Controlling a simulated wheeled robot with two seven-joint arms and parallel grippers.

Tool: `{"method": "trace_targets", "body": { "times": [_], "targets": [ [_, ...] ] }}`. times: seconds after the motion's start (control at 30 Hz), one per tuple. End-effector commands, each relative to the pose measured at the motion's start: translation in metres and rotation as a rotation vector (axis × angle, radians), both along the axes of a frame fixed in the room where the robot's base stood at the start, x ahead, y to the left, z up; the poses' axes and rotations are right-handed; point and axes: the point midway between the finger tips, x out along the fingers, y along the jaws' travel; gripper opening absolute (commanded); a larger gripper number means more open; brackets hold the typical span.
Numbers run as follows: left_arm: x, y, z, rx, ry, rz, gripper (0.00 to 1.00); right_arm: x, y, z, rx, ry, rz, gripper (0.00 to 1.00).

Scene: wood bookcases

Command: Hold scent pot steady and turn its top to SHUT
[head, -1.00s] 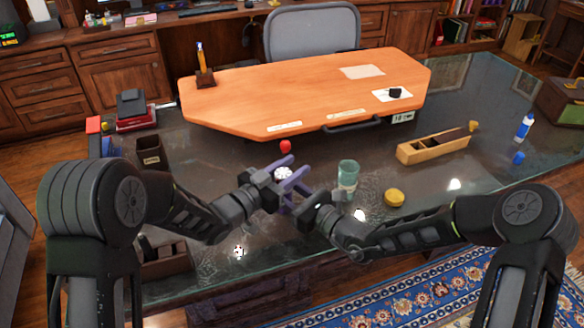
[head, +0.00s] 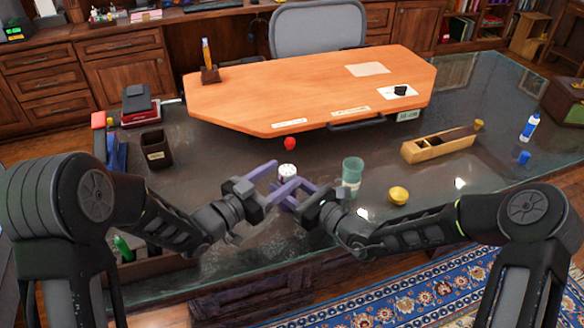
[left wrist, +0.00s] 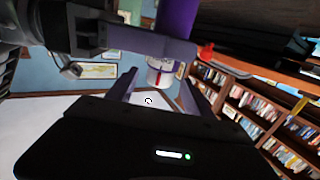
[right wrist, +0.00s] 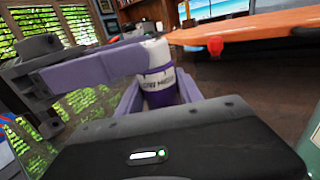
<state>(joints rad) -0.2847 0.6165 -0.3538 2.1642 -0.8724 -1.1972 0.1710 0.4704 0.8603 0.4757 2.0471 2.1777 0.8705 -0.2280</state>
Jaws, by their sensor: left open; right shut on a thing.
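The scent pot (head: 287,171) is a small cylinder with a white top, near the middle of the desk's near side. In the right wrist view it (right wrist: 158,80) stands roughly upright, white above a purple body with lettering too blurred to read. My right gripper (head: 284,196) is shut on its body. My left gripper (head: 286,173) is open, its purple fingers spread around the white top. In the left wrist view the pot (left wrist: 161,68) appears upside down beyond the fingers. I cannot tell whether the left fingers touch the top, or which way its mark points.
A green glass (head: 352,172) stands close to my right gripper, with a yellow lump (head: 398,195) beyond it. A red object (head: 289,144) sits just behind the pot. A wooden plane-like block (head: 438,146) lies at right. A dark cup (head: 156,150) stands at left.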

Motion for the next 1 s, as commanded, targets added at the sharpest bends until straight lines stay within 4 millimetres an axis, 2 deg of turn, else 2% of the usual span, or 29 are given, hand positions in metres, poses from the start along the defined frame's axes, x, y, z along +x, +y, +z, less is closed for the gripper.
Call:
{"method": "trace_targets", "body": {
  "times": [0.1,0.3,0.77,0.8,1.0],
  "targets": [
    [-0.017,0.02,0.0,0.0,0.001,0.004,0.6,0.0,0.0,0.001,0.001,-0.001,0.0,0.0],
    [-0.038,0.04,0.001,0.0,0.0,0.001,0.6,0.0,0.0,0.001,0.001,-0.001,0.0,0.0],
    [-0.043,0.043,0.0,0.0,0.0,-0.001,0.6,0.0,0.0,0.001,0.001,-0.001,0.0,0.0],
    [-0.043,0.043,0.0,0.0,0.0,-0.001,0.6,0.0,0.0,0.001,0.001,-0.001,0.0,0.45],
    [-0.043,0.043,0.0,0.0,0.0,-0.001,0.6,0.0,0.0,0.0,0.001,-0.001,0.0,0.61]
  ]
}}
